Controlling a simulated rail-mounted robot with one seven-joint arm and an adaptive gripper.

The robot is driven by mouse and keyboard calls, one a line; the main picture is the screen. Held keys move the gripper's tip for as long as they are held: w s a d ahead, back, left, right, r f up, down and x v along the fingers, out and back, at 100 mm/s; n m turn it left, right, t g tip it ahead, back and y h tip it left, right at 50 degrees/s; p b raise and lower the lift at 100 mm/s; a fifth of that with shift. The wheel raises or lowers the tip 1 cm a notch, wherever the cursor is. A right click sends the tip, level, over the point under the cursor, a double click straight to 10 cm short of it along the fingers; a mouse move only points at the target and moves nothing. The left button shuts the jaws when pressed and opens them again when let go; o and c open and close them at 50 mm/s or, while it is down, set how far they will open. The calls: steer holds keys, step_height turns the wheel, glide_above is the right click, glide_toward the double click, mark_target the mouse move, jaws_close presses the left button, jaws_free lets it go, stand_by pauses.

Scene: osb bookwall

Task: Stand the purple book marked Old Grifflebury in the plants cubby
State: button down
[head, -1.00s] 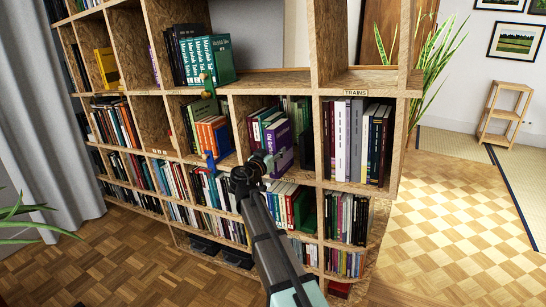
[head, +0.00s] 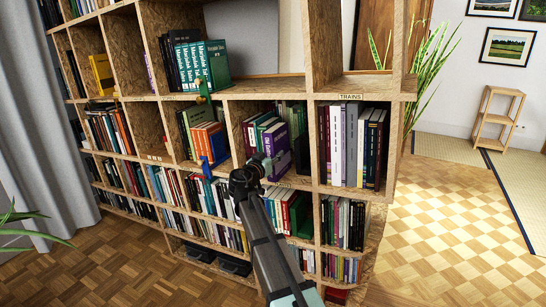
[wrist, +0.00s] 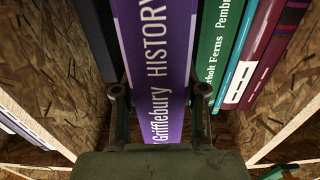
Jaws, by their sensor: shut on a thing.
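The purple book (head: 277,152) stands in a middle cubby of the shelf wall in the head view, its spine facing out. In the wrist view the purple book (wrist: 158,50) shows the white words "Grifflebury HISTORY". My gripper (head: 262,165) is at the front of that cubby. In the wrist view my gripper (wrist: 160,97) is shut on the book, one finger on each side of the spine. A green book (wrist: 212,50) with "Ferns" on its spine stands just right of the purple one. The label under this cubby is too small to read.
A dark book (wrist: 95,35) is left of the purple one in the wrist view. The cubby to the right is labelled TRAINS (head: 350,97) and holds several books. Blue bookend-like figure (head: 205,168) stands at a shelf edge to the left.

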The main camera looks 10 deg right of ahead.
stand_by(0.3)
steer(key=c, duration=0.6)
jaws_free()
steer(key=shift+f, duration=0.15)
steer(key=shift+s, duration=0.1)
steer(key=v, duration=1.2)
